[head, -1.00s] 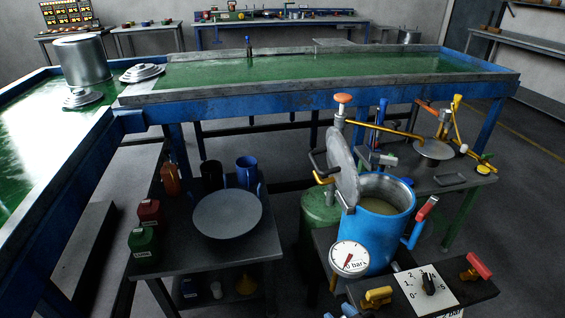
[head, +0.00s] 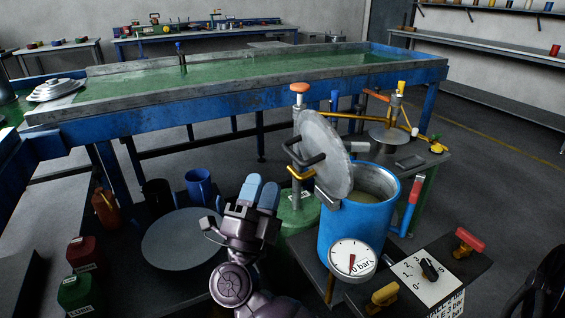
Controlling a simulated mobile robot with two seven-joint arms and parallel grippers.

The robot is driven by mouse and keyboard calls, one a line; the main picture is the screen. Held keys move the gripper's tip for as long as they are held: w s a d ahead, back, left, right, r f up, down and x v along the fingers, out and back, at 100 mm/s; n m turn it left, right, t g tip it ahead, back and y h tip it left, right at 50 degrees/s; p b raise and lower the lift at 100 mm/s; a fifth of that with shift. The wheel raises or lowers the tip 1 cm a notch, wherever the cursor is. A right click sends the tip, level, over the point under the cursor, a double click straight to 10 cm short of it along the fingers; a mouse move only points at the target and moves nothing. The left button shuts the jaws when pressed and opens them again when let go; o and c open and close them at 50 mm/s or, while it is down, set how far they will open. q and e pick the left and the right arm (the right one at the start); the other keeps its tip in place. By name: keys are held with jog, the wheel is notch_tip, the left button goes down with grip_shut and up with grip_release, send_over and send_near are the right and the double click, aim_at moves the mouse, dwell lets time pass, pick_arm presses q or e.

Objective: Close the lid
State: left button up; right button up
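The blue pot (head: 352,232) stands on the work stand at right of centre, its top uncovered and pale contents showing inside. Its round grey lid (head: 327,150) is raised, standing steeply tilted at the pot's left rim, with a dark handle (head: 303,155) on its left face. A post with an orange knob (head: 299,88) rises behind the lid. I see nothing held.
A pressure gauge (head: 352,259) sits at the pot's front. A red-handled lever (head: 414,192) is at its right. A switch panel (head: 428,272) and red valve (head: 468,241) are at front right. A round grey plate (head: 185,238) lies left of my gripper.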

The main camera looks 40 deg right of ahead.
aim_at(292, 151)
jog(key=w+d+m+g, duration=0.1)
jog(key=d+m+g, duration=0.1)
jog(key=d+g, duration=0.1)
jog(key=w+d+r+m+g+b, duration=0.1)
jog(key=d+m+g, duration=0.1)
jog(key=d+g, duration=0.1)
jog(key=w+d+m+g+b, duration=0.1)
jog(key=w+d+m+g, duration=0.1)
jog(key=d, duration=0.2)
jog(key=shift+d+r+m+g+y, duration=0.3)
jog(key=shift+r+m+g+y, duration=0.05)
jog(key=shift+m+g+y, duration=0.05)
jog(key=shift+c, duration=0.5)
grip_shut()
